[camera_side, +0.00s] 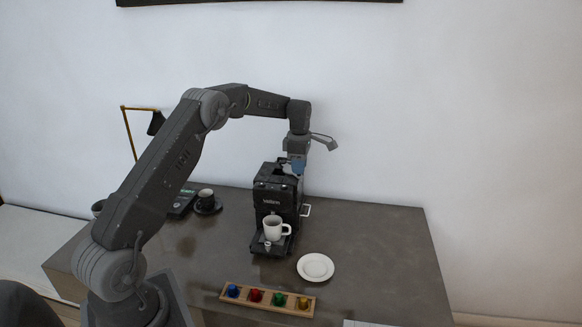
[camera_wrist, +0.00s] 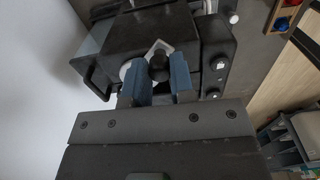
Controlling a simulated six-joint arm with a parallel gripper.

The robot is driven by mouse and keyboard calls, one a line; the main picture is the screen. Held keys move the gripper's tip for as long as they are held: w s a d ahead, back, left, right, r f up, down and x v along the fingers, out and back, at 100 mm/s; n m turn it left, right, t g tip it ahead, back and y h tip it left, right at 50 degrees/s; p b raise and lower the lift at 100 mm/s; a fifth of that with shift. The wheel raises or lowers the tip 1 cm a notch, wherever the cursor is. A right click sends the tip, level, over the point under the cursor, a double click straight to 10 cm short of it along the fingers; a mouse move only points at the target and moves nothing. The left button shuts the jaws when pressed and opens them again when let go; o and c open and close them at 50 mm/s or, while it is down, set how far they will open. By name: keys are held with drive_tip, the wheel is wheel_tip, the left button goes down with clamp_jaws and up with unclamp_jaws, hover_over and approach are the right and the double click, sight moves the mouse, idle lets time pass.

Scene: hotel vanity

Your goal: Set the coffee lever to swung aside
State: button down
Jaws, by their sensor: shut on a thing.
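The black coffee machine (camera_side: 277,190) stands on the dark vanity top, and its dark top fills the upper part of the wrist view (camera_wrist: 150,28). My gripper (camera_side: 294,168) is above the machine, pointing down at its top. In the wrist view, the blue fingers of my gripper (camera_wrist: 158,80) are shut on a round black knob (camera_wrist: 158,67), which appears to be the end of the coffee lever. A pale angular piece (camera_wrist: 160,46) shows just beyond the knob. The rest of the lever is hidden by the fingers and cannot be made out in the side view.
A white mug (camera_side: 272,229) stands on the machine's front tray. A white plate (camera_side: 316,267) lies to its right. A wooden rack (camera_side: 267,299) with colored pods is at the front. A dark cup (camera_side: 206,199) stands left. The vanity's right side (camera_side: 385,255) is clear.

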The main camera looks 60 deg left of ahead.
drive_tip(key=shift+w+a+n, duration=0.25)
drive_tip(key=shift+w+n, duration=0.7)
drive_tip(key=shift+n, duration=0.2)
drive_tip(key=shift+w+a+n, duration=0.25)
drive_tip(key=shift+w+n, duration=0.65)
drive_tip(key=shift+n, duration=0.3)
drive_tip(key=shift+w+a+n, duration=0.25)
drive_tip(key=shift+w+n, duration=0.7)
drive_tip(key=shift+n, duration=0.2)
drive_tip(key=shift+a, duration=0.1)
drive_tip(key=c, duration=1)
unclamp_jaws()
drive_tip(key=shift+o, duration=0.2)
drive_tip(key=shift+s, duration=0.1)
